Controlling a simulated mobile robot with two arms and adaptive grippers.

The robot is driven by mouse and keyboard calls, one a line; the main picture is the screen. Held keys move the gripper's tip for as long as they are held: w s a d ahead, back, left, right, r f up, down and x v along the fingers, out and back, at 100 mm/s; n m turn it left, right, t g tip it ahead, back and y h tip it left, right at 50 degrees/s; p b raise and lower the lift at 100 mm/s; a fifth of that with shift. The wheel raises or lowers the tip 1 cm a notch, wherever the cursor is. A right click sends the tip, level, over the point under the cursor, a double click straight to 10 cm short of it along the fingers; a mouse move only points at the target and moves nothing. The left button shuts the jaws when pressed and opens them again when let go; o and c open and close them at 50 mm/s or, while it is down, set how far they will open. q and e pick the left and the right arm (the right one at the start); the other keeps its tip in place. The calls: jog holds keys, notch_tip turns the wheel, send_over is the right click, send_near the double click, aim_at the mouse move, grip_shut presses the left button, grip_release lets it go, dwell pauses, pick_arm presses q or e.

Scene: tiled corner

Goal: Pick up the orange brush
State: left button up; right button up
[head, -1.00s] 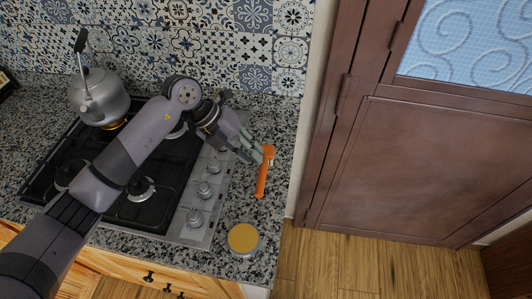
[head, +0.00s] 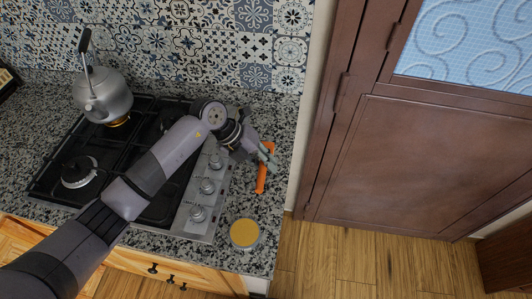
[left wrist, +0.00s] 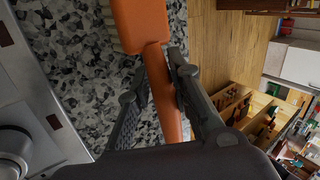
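The orange brush (head: 262,178) lies on the granite counter to the right of the stove, with its handle toward the front. My left gripper (head: 268,160) is over the brush in the head view. In the left wrist view the brush (left wrist: 140,24) has its wide head at the top, and its handle runs down between the fingers of my left gripper (left wrist: 160,68). The fingers are open, one on each side of the handle. The right finger is close against the handle; a strip of counter shows beside the left finger. My right gripper is not in view.
A stove (head: 190,224) with knobs is left of the brush, with a metal kettle (head: 103,95) at its back. A round container with a yellow top (head: 244,234) stands near the counter's front edge. The counter (head: 284,150) ends just right of the brush.

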pick_arm(q)
grip_shut()
jog(key=shift+r, duration=0.1)
notch_tip(320, 180, up, 20)
jog(key=b, duration=0.4)
dwell(0.4)
grip_release()
grip_shut()
